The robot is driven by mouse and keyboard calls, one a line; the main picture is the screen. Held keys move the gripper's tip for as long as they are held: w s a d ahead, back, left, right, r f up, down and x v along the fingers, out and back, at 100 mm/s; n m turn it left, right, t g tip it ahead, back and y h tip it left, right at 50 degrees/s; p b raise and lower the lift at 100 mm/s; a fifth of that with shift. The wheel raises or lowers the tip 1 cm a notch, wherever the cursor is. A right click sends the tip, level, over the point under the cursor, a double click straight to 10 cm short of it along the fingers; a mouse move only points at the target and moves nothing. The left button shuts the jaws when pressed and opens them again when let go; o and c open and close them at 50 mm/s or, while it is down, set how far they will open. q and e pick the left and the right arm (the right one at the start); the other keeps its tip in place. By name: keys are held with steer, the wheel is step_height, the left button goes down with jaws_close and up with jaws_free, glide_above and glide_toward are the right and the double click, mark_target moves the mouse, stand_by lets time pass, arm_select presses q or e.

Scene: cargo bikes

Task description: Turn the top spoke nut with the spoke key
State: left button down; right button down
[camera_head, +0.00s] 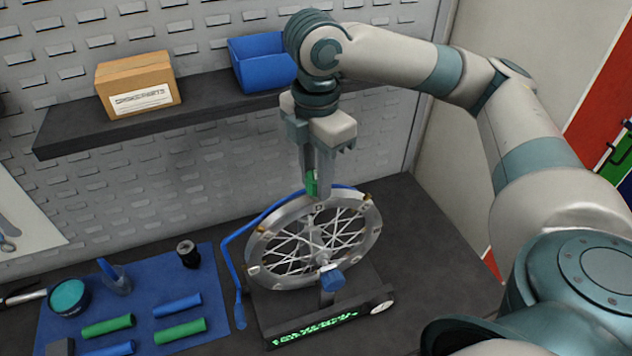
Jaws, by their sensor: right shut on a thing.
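A spoked wheel (266,241) stands upright in a truing stand (330,318) with a dark base and a green lit strip along its front. My right gripper (317,190) points down at the top of the wheel's rim. It is shut on a small green spoke key (311,183), of which only part shows between the fingers. The key is at or just above the top of the rim. The top spoke nut is hidden or too small to tell, so I cannot tell whether the key sits on it. My left gripper is not in view.
A blue mat (221,291) at the left holds green grips (181,331), blue grips (177,305), a teal-topped tin (68,295) and a small black cylinder (188,254). A shelf (60,138) above carries a cardboard box (138,83) and a blue bin (259,60). The bench right of the stand is clear.

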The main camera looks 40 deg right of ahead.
steer(key=m, duration=0.4)
steer(key=shift+s+f, duration=0.1)
steer(key=shift+f, duration=0.1)
steer(key=shift+m, duration=0.3)
steer(key=shift+r, duration=0.2)
stand_by(0.3)
steer(key=shift+w+r, duration=0.2)
steer(key=shift+r, duration=0.45)
stand_by(0.4)
steer(key=n, duration=0.4)
steer(key=shift+n, duration=1.2)
